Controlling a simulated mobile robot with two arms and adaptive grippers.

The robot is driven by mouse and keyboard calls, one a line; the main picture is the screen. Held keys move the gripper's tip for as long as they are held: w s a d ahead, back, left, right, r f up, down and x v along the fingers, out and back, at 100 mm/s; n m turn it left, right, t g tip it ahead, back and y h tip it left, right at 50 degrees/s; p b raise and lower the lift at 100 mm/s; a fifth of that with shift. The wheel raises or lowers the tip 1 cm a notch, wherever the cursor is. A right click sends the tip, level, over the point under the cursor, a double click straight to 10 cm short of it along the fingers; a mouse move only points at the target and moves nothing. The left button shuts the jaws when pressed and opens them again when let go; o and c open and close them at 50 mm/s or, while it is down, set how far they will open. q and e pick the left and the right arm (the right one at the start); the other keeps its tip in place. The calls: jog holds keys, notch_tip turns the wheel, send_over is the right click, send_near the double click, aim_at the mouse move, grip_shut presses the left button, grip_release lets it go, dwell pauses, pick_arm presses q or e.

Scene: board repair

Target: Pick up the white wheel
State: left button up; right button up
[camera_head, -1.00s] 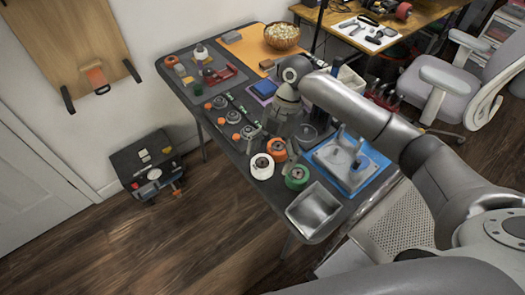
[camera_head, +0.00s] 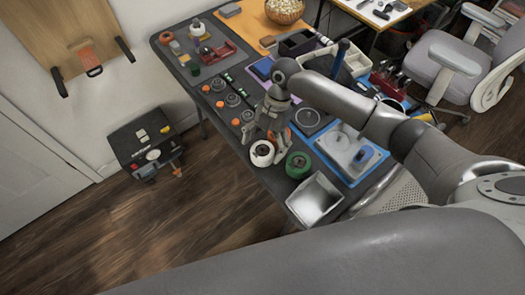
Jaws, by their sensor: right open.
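The white wheel (camera_head: 262,153) lies flat near the left edge of the dark table, with a dark centre. My right gripper (camera_head: 264,138) points down over it, fingers spread and empty. One finger is at the wheel's far left side and the other comes down at its right side. I cannot tell whether they touch it. The left gripper is out of view.
A green wheel (camera_head: 298,165) lies to the right, and an orange wheel (camera_head: 281,137) is partly hidden behind the gripper. A metal tray (camera_head: 315,199) and a blue tray (camera_head: 350,150) are nearby. Several orange-ended parts stand in a row beyond.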

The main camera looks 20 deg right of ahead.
jog(key=shift+x, duration=1.15)
jog(key=c, duration=1.1)
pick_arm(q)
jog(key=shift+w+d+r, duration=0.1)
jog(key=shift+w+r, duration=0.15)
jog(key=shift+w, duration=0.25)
pick_arm(e)
jog(key=shift+c, duration=0.3)
jog(key=shift+r, duration=0.1)
